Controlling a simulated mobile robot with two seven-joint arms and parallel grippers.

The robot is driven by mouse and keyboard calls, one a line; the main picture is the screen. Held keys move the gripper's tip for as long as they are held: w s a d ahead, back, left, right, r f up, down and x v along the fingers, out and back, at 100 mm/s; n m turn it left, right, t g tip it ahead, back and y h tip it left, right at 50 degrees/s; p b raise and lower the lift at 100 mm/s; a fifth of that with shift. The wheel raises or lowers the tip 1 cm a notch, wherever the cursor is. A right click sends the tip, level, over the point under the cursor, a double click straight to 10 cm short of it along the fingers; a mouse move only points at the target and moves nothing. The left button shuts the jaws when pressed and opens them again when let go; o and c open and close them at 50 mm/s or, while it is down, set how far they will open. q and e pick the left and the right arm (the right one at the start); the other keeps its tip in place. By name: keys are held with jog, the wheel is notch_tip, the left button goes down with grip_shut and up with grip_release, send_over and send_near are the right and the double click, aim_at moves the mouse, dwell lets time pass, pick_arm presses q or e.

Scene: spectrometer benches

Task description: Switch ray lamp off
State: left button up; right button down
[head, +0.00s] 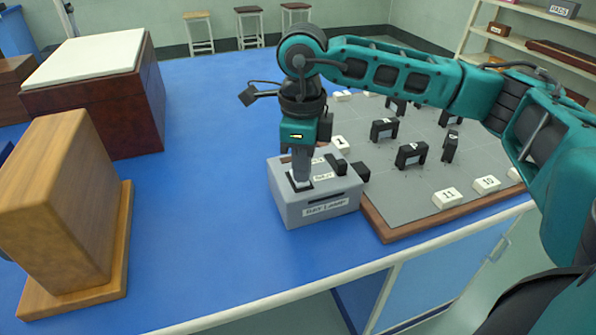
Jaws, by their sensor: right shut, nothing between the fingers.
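The ray lamp (313,203) is a grey box with a label on its front and a dark slot above the label. It stands on the blue bench beside the left edge of a grey board. Black parts and small labels show on its top. My right gripper (301,182) points straight down at the left part of the lamp's top. It is shut with nothing between its fingers. The fingertips are at or just above a dark-framed switch there, and they hide most of it. I cannot tell the switch's position. My left gripper is not in view.
A grey board with a wooden rim (455,208) holds several black arches and white numbered blocks right of the lamp. A wooden block (60,200) and a dark red box with a white top (100,105) stand at left. Blue bench between them is clear. Stools (250,25) stand behind.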

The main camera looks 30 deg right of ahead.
jog(key=shift+r+p, duration=1.95)
jog(key=shift+r, duration=1.3)
jog(key=shift+f, duration=0.1)
